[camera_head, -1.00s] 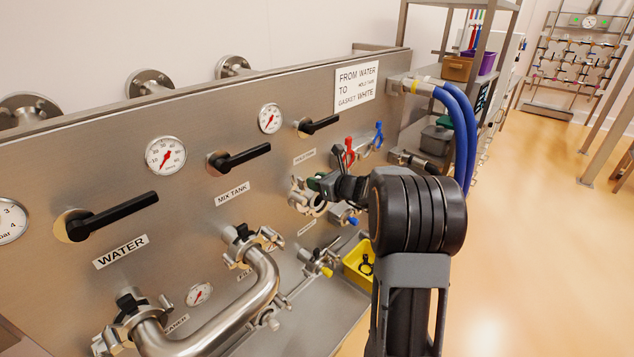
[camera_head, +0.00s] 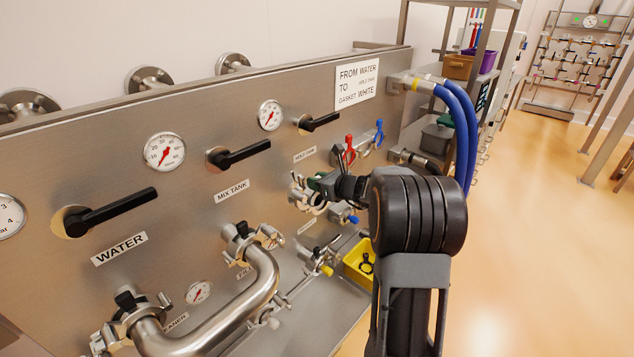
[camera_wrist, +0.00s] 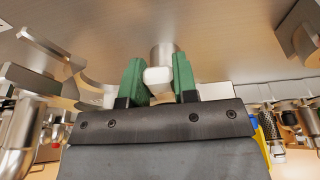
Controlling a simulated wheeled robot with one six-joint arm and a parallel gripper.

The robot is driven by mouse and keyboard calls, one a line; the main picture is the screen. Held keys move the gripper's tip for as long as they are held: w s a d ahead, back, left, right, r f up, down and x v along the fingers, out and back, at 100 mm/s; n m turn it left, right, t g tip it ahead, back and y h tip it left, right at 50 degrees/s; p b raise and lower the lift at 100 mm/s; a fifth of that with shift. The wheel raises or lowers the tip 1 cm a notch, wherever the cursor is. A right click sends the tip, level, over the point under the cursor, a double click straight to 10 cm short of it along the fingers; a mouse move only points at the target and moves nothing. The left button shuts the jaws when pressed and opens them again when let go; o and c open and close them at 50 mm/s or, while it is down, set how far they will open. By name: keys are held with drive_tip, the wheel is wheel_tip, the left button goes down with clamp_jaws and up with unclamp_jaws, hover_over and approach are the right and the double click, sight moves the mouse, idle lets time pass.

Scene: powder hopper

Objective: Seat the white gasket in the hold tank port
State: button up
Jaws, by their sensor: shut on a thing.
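My gripper (camera_wrist: 158,82) has green fingers shut on a small white piece (camera_wrist: 157,75), which I take to be the white gasket; only its near end shows. Right behind it in the wrist view is a short metal pipe stub (camera_wrist: 165,52) on the panel. I cannot tell whether the gasket touches it. In the head view my gripper (camera_head: 318,183) is at the port below the HOLD TANK label (camera_head: 305,154), beside an open-looking metal clamp (camera_head: 299,190). The gasket and the port face are mostly hidden there.
The steel panel (camera_head: 110,165) carries black valve handles, gauges and a WATER label (camera_head: 120,249). A bent pipe (camera_head: 262,290) stands out at the lower left. A yellow bin (camera_head: 357,262) is below my arm. Blue hoses (camera_head: 462,130) hang at the right.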

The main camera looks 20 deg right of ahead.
drive_tip(key=shift+f, duration=0.25)
idle(0.6)
drive_tip(key=o, duration=0.9)
drive_tip(key=shift+c, duration=0.2)
drive_tip(key=b+v, duration=0.2)
drive_tip(key=v, duration=1.1)
drive_tip(key=shift+s+r, duration=0.2)
drive_tip(key=shift+s, duration=0.2)
